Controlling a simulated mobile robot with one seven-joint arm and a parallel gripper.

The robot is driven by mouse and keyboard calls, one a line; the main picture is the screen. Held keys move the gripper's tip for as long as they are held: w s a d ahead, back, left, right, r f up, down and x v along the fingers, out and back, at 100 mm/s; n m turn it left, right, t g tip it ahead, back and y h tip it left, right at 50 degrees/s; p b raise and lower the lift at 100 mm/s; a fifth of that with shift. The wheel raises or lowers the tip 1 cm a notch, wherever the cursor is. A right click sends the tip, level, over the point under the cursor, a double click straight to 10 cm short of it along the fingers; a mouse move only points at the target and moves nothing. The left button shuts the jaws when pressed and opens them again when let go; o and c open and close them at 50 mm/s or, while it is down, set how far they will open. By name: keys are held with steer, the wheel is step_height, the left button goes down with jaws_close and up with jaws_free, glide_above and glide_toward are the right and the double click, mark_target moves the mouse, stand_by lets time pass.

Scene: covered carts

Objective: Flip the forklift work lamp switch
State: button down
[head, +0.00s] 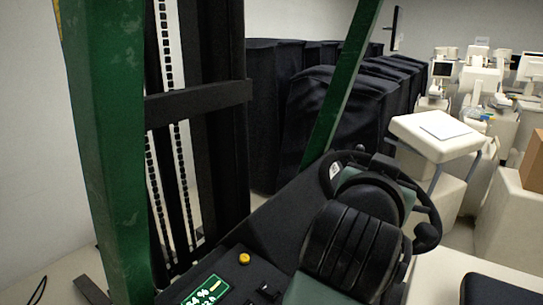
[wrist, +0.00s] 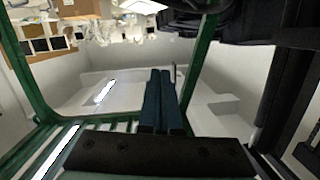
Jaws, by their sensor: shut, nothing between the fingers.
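The forklift's dark dashboard (head: 228,268) shows at the bottom of the head view. It carries a round yellow button (head: 244,258), a green lit display (head: 205,290) and small black switches (head: 265,292). I cannot tell which switch works the lamp, or its position. My gripper (wrist: 160,73) shows in the wrist view, its two dark blue fingers closed together and empty. It is apart from any switch that I can see. I cannot make out the gripper in the head view.
A green post (head: 105,150), a black mast (head: 215,120) and a slanted green bar (head: 342,85) frame the forklift. A black steering wheel (head: 428,235) is right of the dashboard. Black-covered carts (head: 325,120) stand behind. Pale equipment and a white-topped cart (head: 410,133) stand at right.

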steer(key=s+a+r+n+t+y+b, duration=0.5)
steer(key=s+a+r+n+t+y, duration=0.2)
steer(key=s+a+r+t, duration=0.6)
steer(key=s+a+y, duration=0.1)
steer(key=s+a, duration=0.2)
steer(key=shift+s+a+r+n, duration=0.2)
steer(key=shift+a+r+n, duration=0.1)
